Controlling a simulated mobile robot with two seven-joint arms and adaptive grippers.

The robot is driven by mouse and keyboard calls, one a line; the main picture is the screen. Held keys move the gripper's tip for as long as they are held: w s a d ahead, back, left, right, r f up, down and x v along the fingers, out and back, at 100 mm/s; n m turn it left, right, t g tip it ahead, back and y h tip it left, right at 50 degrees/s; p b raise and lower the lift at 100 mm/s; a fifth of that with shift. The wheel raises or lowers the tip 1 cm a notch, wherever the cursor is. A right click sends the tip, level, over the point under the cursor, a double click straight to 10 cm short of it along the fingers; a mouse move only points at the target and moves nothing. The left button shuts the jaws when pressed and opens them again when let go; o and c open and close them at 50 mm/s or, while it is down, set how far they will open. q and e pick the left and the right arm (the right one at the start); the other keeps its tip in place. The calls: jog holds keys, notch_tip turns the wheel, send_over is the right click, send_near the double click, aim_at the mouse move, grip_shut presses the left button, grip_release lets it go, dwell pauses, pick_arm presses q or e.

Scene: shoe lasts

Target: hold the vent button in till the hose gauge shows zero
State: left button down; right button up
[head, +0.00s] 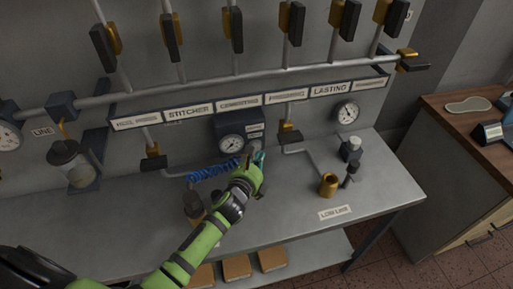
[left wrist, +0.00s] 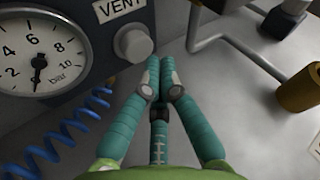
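The vent button (left wrist: 132,42) is a round grey knob under a VENT label, on a dark box on the wall. The hose gauge (left wrist: 38,50) sits left of it, marked in bar; it also shows in the head view (head: 232,144). Its needle points almost straight down, towards the low end; I cannot read a zero figure there. My left gripper (left wrist: 154,68) has its teal fingers together with nothing between them. The fingertips are right by the button's lower right edge; I cannot tell whether they touch or press it. My right gripper is out of view.
A coiled blue hose (head: 212,172) hangs left of my gripper. A brass cup (head: 328,184) and a pipe stand to the right on the grey bench (head: 385,190). Labelled pipes and valves line the wall above. A wooden cabinet (head: 465,125) stands at far right.

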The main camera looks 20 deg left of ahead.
pick_arm(q)
jog(key=shift+s+d, duration=0.1)
jog(key=shift+s+d+p, duration=0.15)
jog(key=shift+s+d, duration=0.55)
jog(key=shift+s, duration=0.3)
jog(key=shift+s+d+p, duration=0.15)
jog(key=shift+s+d, duration=0.5)
jog(key=shift+s, duration=0.35)
